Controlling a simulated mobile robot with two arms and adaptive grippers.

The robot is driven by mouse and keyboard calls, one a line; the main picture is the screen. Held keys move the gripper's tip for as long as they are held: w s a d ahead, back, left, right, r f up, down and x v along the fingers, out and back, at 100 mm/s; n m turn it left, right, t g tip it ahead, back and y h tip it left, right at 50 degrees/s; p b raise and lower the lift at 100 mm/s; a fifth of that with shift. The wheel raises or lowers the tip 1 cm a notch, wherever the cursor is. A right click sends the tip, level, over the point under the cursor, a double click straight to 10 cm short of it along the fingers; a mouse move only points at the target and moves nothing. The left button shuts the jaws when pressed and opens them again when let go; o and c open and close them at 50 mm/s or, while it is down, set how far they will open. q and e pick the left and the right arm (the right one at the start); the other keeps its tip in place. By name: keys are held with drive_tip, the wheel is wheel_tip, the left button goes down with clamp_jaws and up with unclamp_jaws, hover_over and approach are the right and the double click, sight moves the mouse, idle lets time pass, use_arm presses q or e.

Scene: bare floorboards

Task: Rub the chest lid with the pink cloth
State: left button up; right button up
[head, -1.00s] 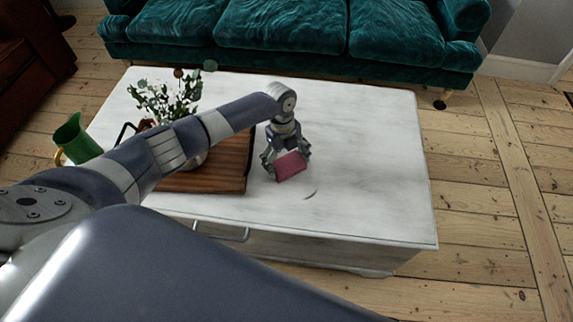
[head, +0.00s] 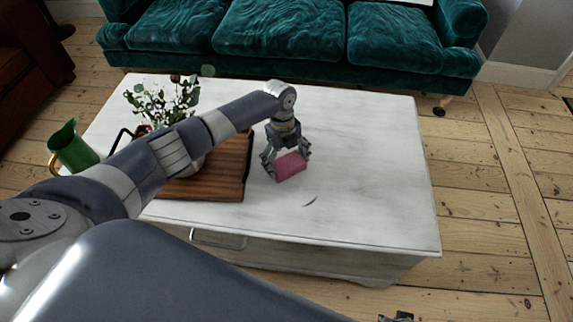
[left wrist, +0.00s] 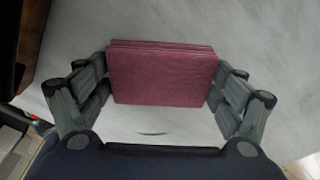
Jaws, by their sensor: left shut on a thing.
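The chest has a whitish, worn lid (head: 370,190) and stands in the middle of the head view. My left gripper (head: 287,165) points down over the lid, right of the wooden tray. It is shut on the pink cloth (head: 291,166), a folded block. In the left wrist view the cloth (left wrist: 162,75) sits between both fingers, with the pale lid behind it. I cannot tell whether the cloth touches the lid. A small dark curved mark (head: 310,201) lies on the lid just right of the cloth. At the bottom edge of the head view a small dark part shows, too little to tell what it is.
A wooden tray (head: 232,180) with a leafy plant (head: 165,100) stands on the lid's left part, partly behind my arm. A green jug (head: 72,146) stands at the lid's left edge. A teal sofa (head: 280,30) is behind the chest. The lid's right half is clear.

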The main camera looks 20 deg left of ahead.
use_arm(q)
drive_tip(key=shift+w+a+b, duration=0.15)
drive_tip(key=shift+w+b, duration=0.4)
drive_tip(key=shift+w, duration=0.25)
use_arm(e)
drive_tip(key=shift+w+r, duration=0.2)
drive_tip(key=shift+r, duration=0.7)
drive_tip(key=shift+w+r, duration=0.15)
drive_tip(key=shift+r, duration=0.8)
drive_tip(key=shift+w+r, duration=0.2)
drive_tip(key=shift+r, duration=0.7)
use_arm(q)
drive_tip(key=shift+r, duration=0.15)
use_arm(e)
drive_tip(key=shift+f, duration=0.15)
